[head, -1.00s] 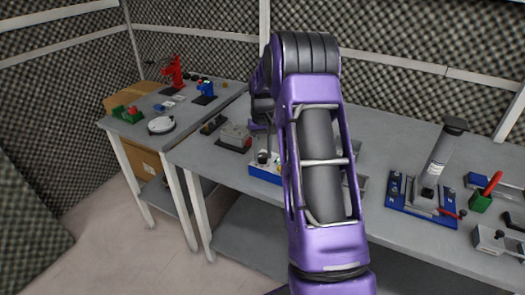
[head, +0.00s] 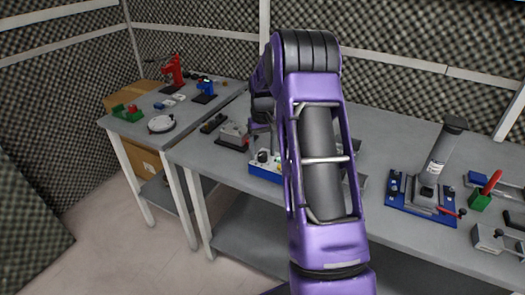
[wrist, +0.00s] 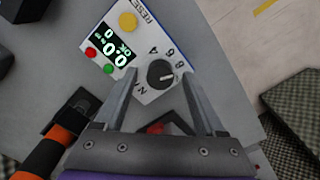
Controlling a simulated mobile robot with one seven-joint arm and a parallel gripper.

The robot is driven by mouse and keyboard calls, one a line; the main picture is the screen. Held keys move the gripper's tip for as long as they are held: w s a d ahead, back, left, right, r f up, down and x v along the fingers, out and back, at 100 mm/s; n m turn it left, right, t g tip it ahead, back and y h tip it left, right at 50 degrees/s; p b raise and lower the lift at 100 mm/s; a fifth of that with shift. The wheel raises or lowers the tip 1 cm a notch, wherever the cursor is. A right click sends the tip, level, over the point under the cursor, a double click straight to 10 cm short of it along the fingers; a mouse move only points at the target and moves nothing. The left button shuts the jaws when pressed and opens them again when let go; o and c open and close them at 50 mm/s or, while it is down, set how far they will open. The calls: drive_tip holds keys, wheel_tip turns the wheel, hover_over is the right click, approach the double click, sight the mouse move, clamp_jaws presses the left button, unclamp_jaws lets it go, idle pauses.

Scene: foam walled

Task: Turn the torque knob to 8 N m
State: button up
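The torque knob (wrist: 160,74) is a round black knob on a white panel, with printed figures around it; its exact setting is too small to read surely. The panel (wrist: 142,45) also has a dark display (wrist: 114,48) with green digits like 0.0. In the head view the tester (head: 265,172) is a blue-sided box, partly hidden by my arm. My gripper (wrist: 160,82) is open, one finger on each side of the knob in the wrist view. I cannot tell whether the fingers touch it. In the head view my arm hides most of my gripper.
The panel has a yellow button (wrist: 127,20) by the word RESET, a red button (wrist: 91,52) and a green button (wrist: 108,69). An orange-and-black handle (wrist: 62,138) lies near my gripper. A grey device (head: 233,135) stands left of the tester; a blue-based fixture (head: 420,205) stands right.

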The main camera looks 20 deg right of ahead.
sight(262, 154)
drive_tip(key=shift+r, duration=0.1)
wheel_tip(262, 154, up, 17)
drive_tip(key=p, duration=0.1)
drive_tip(key=shift+r+p, duration=0.15)
drive_tip(key=shift+p, duration=0.2)
idle(0.4)
